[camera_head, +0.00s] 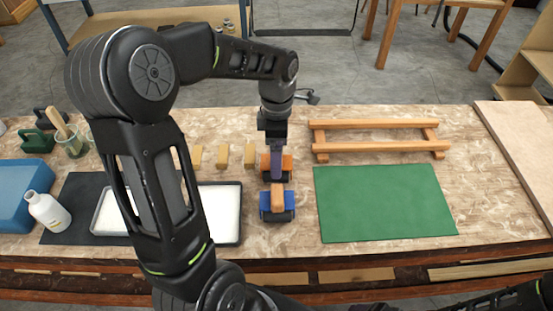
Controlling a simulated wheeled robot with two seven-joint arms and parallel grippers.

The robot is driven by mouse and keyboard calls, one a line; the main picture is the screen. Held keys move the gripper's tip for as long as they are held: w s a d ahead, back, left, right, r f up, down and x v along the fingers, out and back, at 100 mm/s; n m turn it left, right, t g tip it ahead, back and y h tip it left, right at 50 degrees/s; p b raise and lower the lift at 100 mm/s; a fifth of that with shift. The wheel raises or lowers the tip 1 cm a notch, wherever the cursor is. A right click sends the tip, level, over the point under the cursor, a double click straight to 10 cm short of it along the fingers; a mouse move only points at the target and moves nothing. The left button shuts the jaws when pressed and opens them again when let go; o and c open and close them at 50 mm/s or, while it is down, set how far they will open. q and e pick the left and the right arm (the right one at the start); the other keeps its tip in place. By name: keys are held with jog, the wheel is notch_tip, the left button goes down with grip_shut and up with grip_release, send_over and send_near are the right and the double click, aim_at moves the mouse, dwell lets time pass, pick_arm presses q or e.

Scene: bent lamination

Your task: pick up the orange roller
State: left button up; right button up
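The orange roller (287,161) lies on the worktable right of the white tray, with a purple handle (276,166) pointing toward the near edge. My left gripper (273,139) points down at the far end of this roller, over or against it. Its fingertips are too small and dark to tell whether they are open or closed on the roller. A blue roller (265,206) with an orange-brown handle lies just nearer to me. Only dark parts of my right arm show along the bottom right edge; its gripper is not visible.
A white tray (228,240) on a dark mat sits left, partly behind my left arm. Small wooden blocks (250,155) lie beyond it. A white bottle (47,212), wooden rack (380,146) and green mat (385,203) flank the rollers.

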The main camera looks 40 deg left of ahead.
pick_arm(q)
jog(key=f, duration=0.4)
jog(key=shift+s+d+p, duration=0.1)
jog(key=shift+s+p, duration=0.1)
jog(key=shift+p, duration=0.1)
jog(key=c, duration=1.6)
jog(key=shift+c, duration=0.2)
notch_tip(320, 180, up, 10)
jog(key=shift+b, duration=0.45)
